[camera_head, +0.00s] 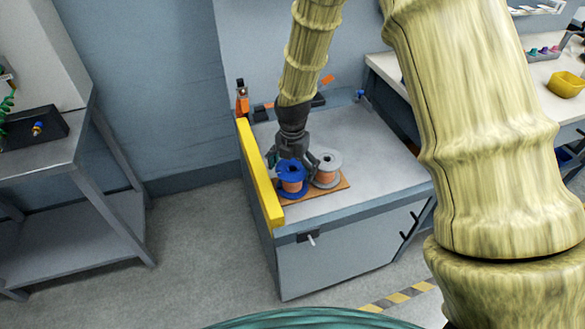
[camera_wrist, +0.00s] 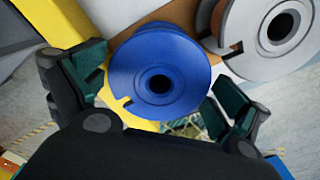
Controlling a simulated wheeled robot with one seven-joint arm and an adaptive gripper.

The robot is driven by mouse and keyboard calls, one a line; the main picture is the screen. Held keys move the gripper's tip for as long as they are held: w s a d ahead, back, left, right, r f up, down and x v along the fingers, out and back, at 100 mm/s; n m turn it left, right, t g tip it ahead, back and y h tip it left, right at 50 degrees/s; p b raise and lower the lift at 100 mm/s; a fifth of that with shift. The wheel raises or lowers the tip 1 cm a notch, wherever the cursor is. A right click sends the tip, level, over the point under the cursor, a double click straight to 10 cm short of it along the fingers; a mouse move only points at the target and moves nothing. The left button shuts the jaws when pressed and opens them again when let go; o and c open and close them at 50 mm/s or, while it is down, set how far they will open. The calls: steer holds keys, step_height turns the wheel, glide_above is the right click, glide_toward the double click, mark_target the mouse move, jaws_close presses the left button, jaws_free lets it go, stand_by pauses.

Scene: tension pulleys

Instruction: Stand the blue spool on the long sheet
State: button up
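The blue spool (camera_head: 291,170), with an orange-brown winding, is upright at the left end of a flat brown sheet (camera_head: 318,193) on the cabinet top. In the wrist view the blue spool (camera_wrist: 128,72) shows its round top flange and dark centre hole. My gripper (camera_head: 292,160) points down over it. Its fingers (camera_wrist: 160,85) are spread, one on either side of the flange, very close to its edge. I cannot tell whether they touch it. The spool's underside is hidden. The brown sheet is the only sheet I can make out.
A grey spool (camera_head: 328,160) stands close on the right of the blue one; it also shows in the wrist view (camera_wrist: 256,62). A yellow rail (camera_head: 259,172) edges the cabinet's left side. The cabinet top (camera_head: 385,165) is clear to the right.

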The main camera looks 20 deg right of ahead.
steer(key=shift+r, duration=0.1)
step_height(320, 180, up, 12)
steer(key=shift+b, duration=0.3)
stand_by(0.6)
